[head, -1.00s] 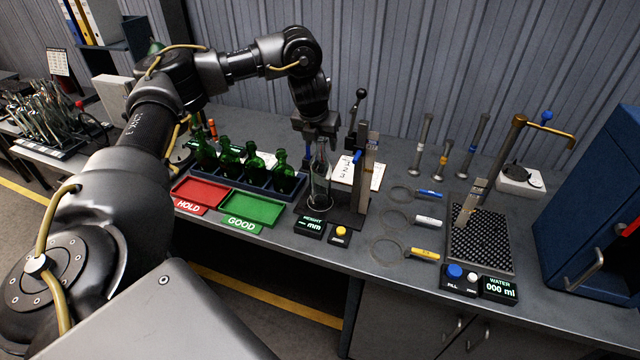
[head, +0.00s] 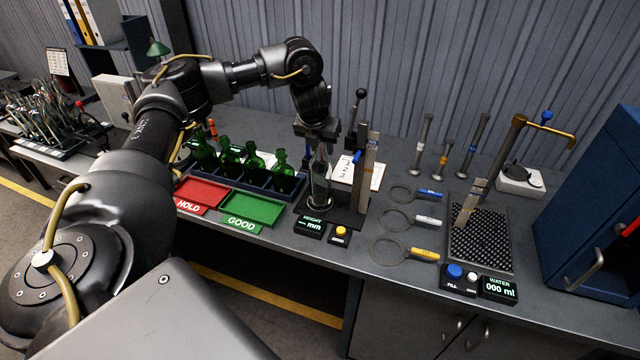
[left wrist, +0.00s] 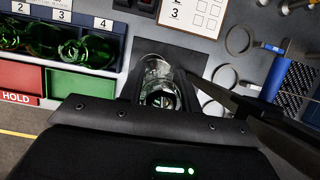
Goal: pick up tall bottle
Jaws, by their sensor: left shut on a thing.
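The tall clear bottle (head: 320,188) stands upright on the dark base of the height gauge (head: 366,175), in the middle of the bench. My left gripper (head: 318,150) comes down from above and is shut on the bottle's upper part. In the left wrist view the clear bottle (left wrist: 158,82) shows just beyond the gripper's edge, seen from above. Its neck is partly hidden by the gripper. My right gripper is in neither view.
Several green bottles (head: 254,166) stand in a dark rack left of the bottle. A red HOLD tray (head: 200,191) and a green GOOD tray (head: 252,207) lie before it. Ring gauges (head: 396,218) lie to the right. A blue cabinet (head: 590,215) stands far right.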

